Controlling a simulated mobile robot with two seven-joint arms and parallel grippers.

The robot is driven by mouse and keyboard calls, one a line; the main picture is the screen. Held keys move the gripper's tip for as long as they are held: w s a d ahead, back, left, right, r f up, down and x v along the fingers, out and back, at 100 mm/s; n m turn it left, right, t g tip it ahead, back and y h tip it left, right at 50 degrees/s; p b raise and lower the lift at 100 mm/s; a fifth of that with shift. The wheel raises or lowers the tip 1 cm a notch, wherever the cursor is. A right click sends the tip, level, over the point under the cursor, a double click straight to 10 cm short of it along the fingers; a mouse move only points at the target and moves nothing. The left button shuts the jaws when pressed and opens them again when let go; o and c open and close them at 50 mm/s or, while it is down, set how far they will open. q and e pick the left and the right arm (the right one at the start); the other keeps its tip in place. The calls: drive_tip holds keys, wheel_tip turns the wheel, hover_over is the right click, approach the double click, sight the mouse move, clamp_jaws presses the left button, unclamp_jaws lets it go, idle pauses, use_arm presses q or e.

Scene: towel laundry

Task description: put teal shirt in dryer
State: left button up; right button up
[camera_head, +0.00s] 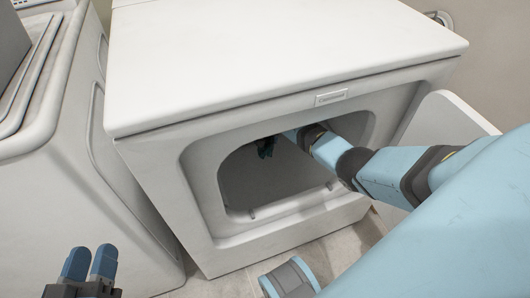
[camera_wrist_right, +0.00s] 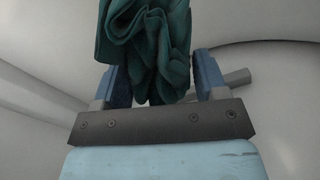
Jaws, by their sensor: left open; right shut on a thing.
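The teal shirt (camera_wrist_right: 146,48) hangs bunched in folds between the fingers of my right gripper (camera_wrist_right: 152,78) in the right wrist view. The gripper is shut on it. In the head view my right arm reaches through the open front of the white dryer (camera_head: 285,55). Only a small dark bit of the shirt (camera_head: 266,147) shows inside, near the top of the opening, and the gripper itself is mostly hidden there. My left gripper (camera_head: 90,262) is open and empty, low at the left, outside the dryer.
The dryer door (camera_head: 440,125) stands open to the right, partly behind my right arm. Another white machine (camera_head: 60,170) stands to the left, close beside the dryer. The opening's lower rim (camera_head: 295,203) and a strip of tiled floor (camera_head: 225,287) are visible.

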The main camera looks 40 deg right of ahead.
wheel_tip(320, 180, down, 6)
drive_tip(key=shift+r+b, duration=0.2)
drive_tip(key=shift+b, duration=1)
wheel_tip(320, 180, down, 3)
drive_tip(key=shift+b, duration=0.85)
drive_tip(key=shift+f, duration=0.4)
wheel_tip(320, 180, down, 4)
drive_tip(key=b, duration=0.3)
drive_tip(key=shift+r, duration=0.2)
drive_tip(key=shift+f, duration=0.35)
drive_tip(key=shift+r, duration=0.15)
use_arm(q)
drive_tip(key=w+m, duration=0.1)
drive_tip(key=w+a+f+m, duration=0.1)
drive_tip(key=m, duration=0.1)
drive_tip(key=w+f+m+t, duration=0.1)
drive_tip(key=shift+a+f+h, duration=0.25)
drive_tip(key=shift+a+h, duration=0.05)
drive_tip(key=shift+h, duration=0.1)
